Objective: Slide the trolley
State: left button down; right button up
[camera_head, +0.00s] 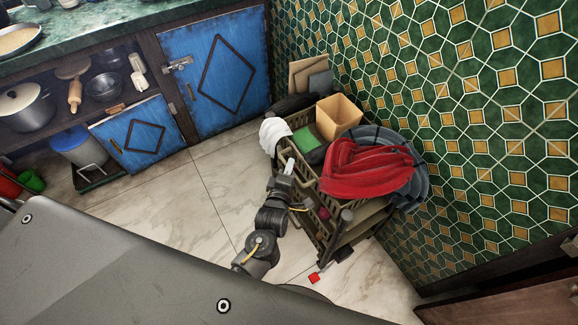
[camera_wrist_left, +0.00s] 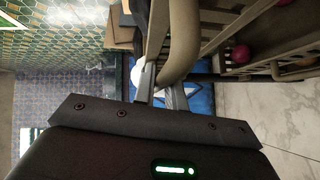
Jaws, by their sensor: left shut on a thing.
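The trolley (camera_head: 322,230) is an olive-beige slatted cart standing on the tiled floor beside the patterned wall. It carries a red cloth (camera_head: 362,168), a dark grey-blue bundle, a cardboard box (camera_head: 338,116) and a green item. My left gripper (camera_head: 288,168) is at the near left side of the trolley, at its upper rail. In the left wrist view the fingers (camera_wrist_left: 160,92) are shut at the curved beige rail (camera_wrist_left: 180,45) of the trolley. The exact contact is partly hidden by the rail. My right gripper does not show.
Blue cabinet doors (camera_head: 214,72) are at the back left, one lower door (camera_head: 138,134) standing open. Shelves hold a pot (camera_head: 25,108) and bowls. The tiled wall (camera_head: 480,130) bounds the trolley on the right. Floor (camera_head: 190,195) left of the trolley is clear. A small red piece (camera_head: 314,277) shows near its bottom.

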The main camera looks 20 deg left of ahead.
pick_arm(q)
jog(key=c, duration=1.5)
grip_release()
jog(key=shift+o, duration=0.2)
jog(key=shift+s, duration=0.1)
jog(key=s+r, duration=0.1)
jog(key=s, duration=0.9)
jog(key=shift+s+d+r, duration=0.25)
jog(key=shift+d, duration=0.15)
jog(key=shift+f, duration=0.1)
